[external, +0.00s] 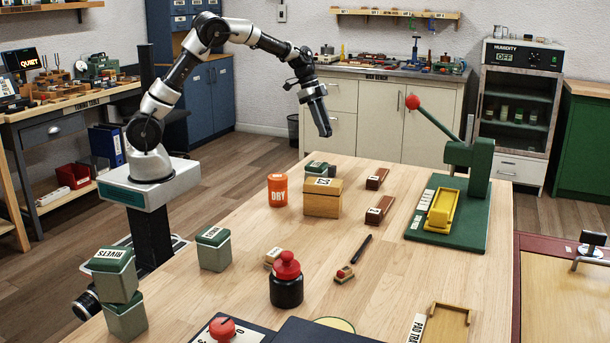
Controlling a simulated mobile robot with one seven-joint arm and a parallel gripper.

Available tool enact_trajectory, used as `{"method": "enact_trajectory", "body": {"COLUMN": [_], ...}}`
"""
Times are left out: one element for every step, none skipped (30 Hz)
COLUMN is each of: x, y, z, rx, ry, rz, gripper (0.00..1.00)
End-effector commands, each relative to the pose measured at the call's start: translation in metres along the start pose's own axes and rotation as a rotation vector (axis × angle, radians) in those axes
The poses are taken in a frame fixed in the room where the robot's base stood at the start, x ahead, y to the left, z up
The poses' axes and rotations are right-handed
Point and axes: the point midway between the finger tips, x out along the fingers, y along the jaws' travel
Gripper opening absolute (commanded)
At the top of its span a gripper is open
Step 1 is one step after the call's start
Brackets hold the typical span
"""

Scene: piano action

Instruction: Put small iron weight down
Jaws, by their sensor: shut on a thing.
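My gripper (325,131) points down, above the far edge of the wooden table. It is high over the table and apart from everything on it. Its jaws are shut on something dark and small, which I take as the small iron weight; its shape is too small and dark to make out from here. The wooden table (215,290) lies below and in front, with bare wood between the things on it.
Near the gripper stand a green-lidded tin (317,169), a wooden box (322,203), an orange DRY can (278,190) and a dark red block (377,178). A green press (468,205) with a red-knobbed lever stands right. A red-capped jar (286,285) stands in front.

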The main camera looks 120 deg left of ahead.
Motion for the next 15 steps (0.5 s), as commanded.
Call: {"method": "enact_trajectory", "body": {"x": [-0.007,-0.011,-0.018,-0.024,-0.028,-0.034,-0.039,-0.045,-0.048,-0.043,-0.041,-0.038,-0.037,-0.035,-0.032], "y": [-0.001,-0.001,-0.001,-0.001,-0.001,-0.001,-0.001,-0.001,0.001,0.006,0.010,0.015,0.019,0.022,0.028], "z": [-0.004,-0.005,-0.008,-0.011,-0.012,-0.015,-0.017,-0.019,-0.023,-0.028,-0.032,-0.037,-0.042,-0.046,-0.053], "rx": [0.002,0.002,0.002,0.002,0.002,0.002,0.003,0.002,0.004,0.010,0.015,0.020,0.024,0.028,0.035], "ry": [0.004,0.004,0.005,0.005,0.004,0.004,0.005,0.005,0.003,0.002,0.001,0.001,0.001,0.001,0.001], "rz": [-0.004,-0.004,-0.004,-0.005,-0.004,-0.004,-0.004,-0.005,-0.002,0.004,0.006,0.008,0.010,0.011,0.014], "gripper": [0.00,0.00,0.00,0.00,0.00,0.00,0.00,0.00,0.00,0.00,0.00,0.00,0.00,0.00,0.00]}}
